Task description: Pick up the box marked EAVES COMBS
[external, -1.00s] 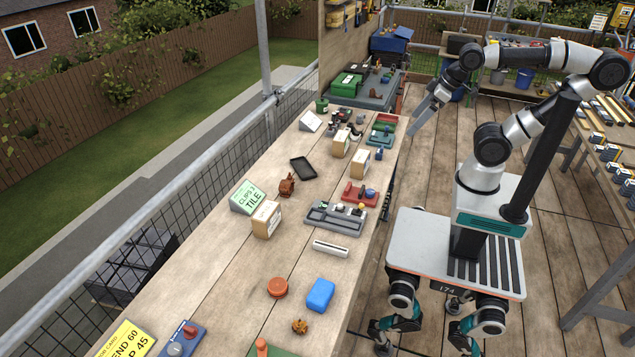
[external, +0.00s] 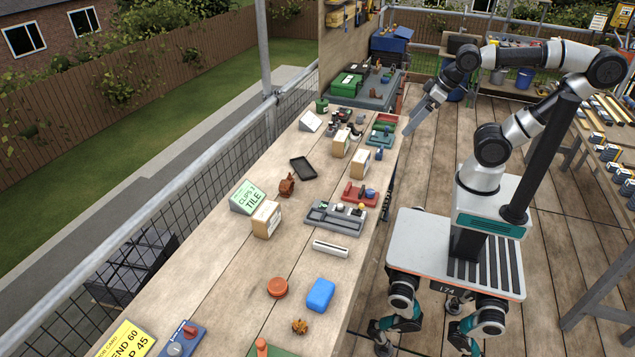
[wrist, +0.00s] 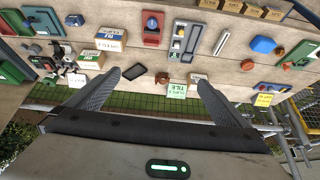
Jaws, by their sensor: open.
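Three cardboard boxes with white labels stand on the long wooden bench; I cannot read which is marked EAVES COMBS. In the external view one box (external: 266,220) is beside the green tile sign, and two more, a rear box (external: 341,143) and a box nearer the bench edge (external: 360,163), stand farther back. The wrist view shows two boxes at left, an upper box (wrist: 110,38) and a lower box (wrist: 91,60), and one box (wrist: 198,78) near the sign. My gripper (external: 412,128) is open and empty, above the bench's right edge; its spread fingers (wrist: 158,84) point toward the bench.
A black tray (external: 303,168), a grey parts tray (external: 335,217), a red fixture (external: 360,193) and a blue block (external: 320,295) lie on the bench. The green sign (external: 246,197) stands near the railing. Bare wood (external: 225,275) shows at the front middle.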

